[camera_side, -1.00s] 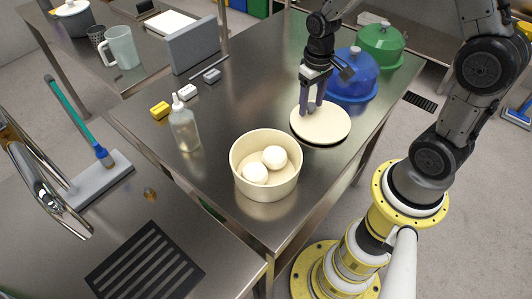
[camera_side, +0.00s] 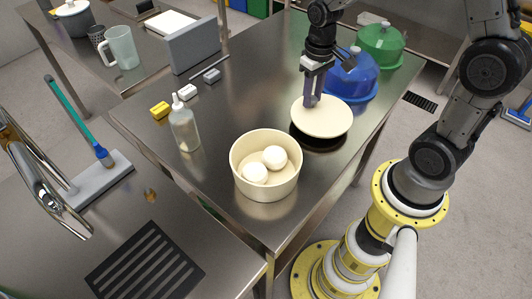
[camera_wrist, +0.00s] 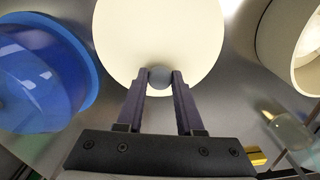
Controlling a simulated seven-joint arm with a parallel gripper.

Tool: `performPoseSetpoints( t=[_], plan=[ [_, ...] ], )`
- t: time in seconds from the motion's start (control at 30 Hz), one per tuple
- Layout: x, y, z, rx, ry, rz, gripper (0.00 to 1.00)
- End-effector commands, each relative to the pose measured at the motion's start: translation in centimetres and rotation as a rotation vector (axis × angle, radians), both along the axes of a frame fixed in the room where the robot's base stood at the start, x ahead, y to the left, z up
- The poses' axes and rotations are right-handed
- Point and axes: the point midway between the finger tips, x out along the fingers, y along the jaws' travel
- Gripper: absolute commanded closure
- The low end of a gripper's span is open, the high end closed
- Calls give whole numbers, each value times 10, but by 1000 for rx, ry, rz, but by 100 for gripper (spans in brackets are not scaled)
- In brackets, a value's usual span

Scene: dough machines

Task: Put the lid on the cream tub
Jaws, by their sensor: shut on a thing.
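The cream tub (camera_side: 266,190) stands open on the steel table, with two white dough balls (camera_side: 265,164) inside. Part of the tub also shows at the right of the wrist view (camera_wrist: 277,45). The round cream lid (camera_side: 325,121) is behind and right of the tub, slightly above the table, with a dark shadow under it. My gripper (camera_side: 313,101) is shut on the lid's grey knob, which shows between the fingers in the wrist view (camera_wrist: 160,77). The lid looks about level.
A blue dome (camera_side: 350,78) stands close behind the lid, and a green dome (camera_side: 380,46) farther back. A clear bottle (camera_side: 184,130) is left of the tub, with yellow (camera_side: 160,110), white and grey blocks behind it. The table between tub and lid is clear.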

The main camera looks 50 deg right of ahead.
Motion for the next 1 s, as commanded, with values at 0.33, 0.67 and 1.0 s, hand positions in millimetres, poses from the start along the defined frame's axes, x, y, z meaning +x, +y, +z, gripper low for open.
performPoseSetpoints(
  t=[0.33,0.67,1.0],
  plan=[
    [1,0,20,-1,-3,0,100],
    [1,0,38,-1,-3,0,100],
    [0,0,46,0,-1,0,100]
  ],
)
